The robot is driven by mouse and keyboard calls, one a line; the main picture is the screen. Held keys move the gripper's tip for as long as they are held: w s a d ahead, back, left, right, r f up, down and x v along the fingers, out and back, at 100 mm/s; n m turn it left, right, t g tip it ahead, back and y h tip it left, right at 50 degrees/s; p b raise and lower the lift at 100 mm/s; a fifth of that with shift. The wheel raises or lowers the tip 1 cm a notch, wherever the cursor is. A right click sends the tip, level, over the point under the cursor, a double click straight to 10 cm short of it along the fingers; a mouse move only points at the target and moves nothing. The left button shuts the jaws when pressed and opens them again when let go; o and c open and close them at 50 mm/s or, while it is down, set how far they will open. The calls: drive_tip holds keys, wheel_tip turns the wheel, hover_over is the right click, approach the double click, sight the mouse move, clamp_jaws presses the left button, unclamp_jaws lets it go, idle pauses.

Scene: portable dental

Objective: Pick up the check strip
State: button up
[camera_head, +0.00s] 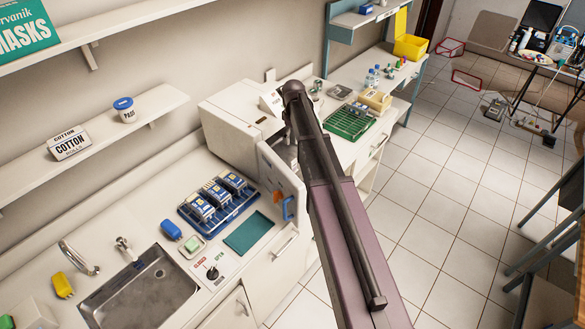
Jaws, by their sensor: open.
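I cannot make out a check strip for certain in the head view. My arm (345,220) reaches up from the bottom of the picture to an elbow-like joint and bends down behind itself. My gripper is hidden behind the arm, close to the white box-shaped unit (232,118). That unit's door (280,180) stands open, with a blue handle (288,208) on it. My arm covers most of the opening, so I cannot see what is inside.
Left of the door, the counter holds a blue rack (236,212) of packs, a teal mat (248,233) and a sink (140,297). Beyond the arm are a green tray (348,124) and a yellow bin (410,46).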

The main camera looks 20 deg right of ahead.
drive_tip(key=b, duration=0.9)
hover_over(294, 170)
drive_tip(key=shift+w+a+f, duration=0.1)
drive_tip(key=shift+w+f, duration=0.05)
drive_tip(key=shift+f, duration=2.05)
drive_tip(key=shift+w+f, duration=0.1)
drive_tip(key=shift+f, duration=2.05)
drive_tip(key=shift+f, duration=0.1)
drive_tip(key=shift+f, duration=0.15)
drive_tip(key=shift+f+b, duration=2.35)
drive_tip(key=shift+b, duration=0.1)
drive_tip(key=c, duration=0.8)
